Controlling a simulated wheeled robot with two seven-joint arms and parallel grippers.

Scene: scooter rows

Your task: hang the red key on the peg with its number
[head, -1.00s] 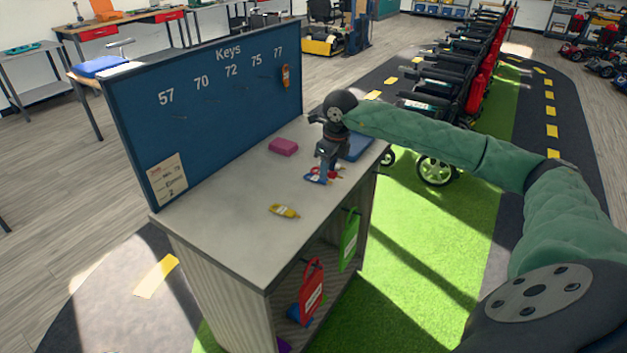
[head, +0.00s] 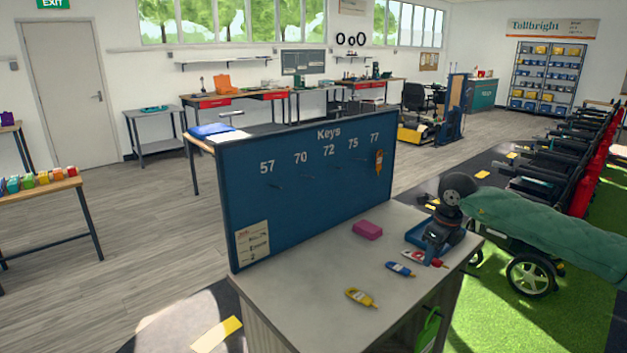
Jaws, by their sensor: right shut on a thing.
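The red key (head: 411,257) has a tag with a pale label, too small to read. It is at my right gripper (head: 431,259), low over the right part of the counter; the jaws are shut on it. I cannot tell whether the key still touches the counter. The blue key board (head: 300,215) stands along the counter's back edge, with numbers 57, 70, 72, 75 and 77 above thin pegs. An orange key (head: 379,163) hangs under 77. The pegs under the other numbers look bare. My left gripper is out of view.
A blue key (head: 400,269) and a yellow key (head: 361,297) lie on the grey counter (head: 310,311). A pink block (head: 367,230) sits near the board. A blue tray (head: 416,236) is behind my gripper. Scooters (head: 580,165) stand at the right.

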